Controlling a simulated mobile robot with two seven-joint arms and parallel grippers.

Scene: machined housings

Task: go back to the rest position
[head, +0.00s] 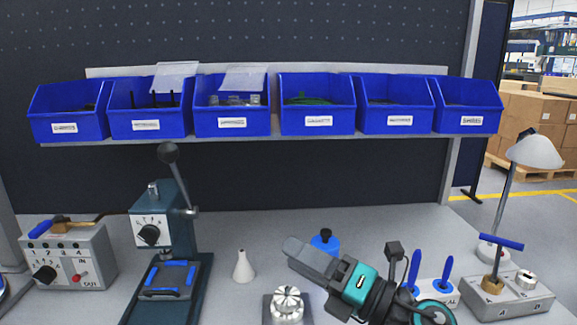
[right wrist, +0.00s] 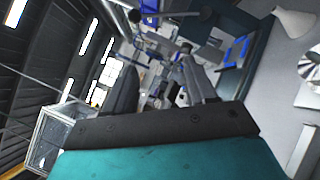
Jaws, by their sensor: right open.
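My right gripper (head: 296,248) is raised over the front middle of the bench in the head view, pointing up and to the left. Its dark body and teal band show clearly. In the right wrist view its two dark fingers (right wrist: 158,65) stand apart with nothing between them, so it is open and empty. It looks clear of the things below. My left gripper is not in view.
A machined round part (head: 287,303) sits on a block below my right gripper. A white cone bottle (head: 243,267) and a lever press (head: 170,230) stand to its left. Blue bins (head: 318,121) line the shelf.

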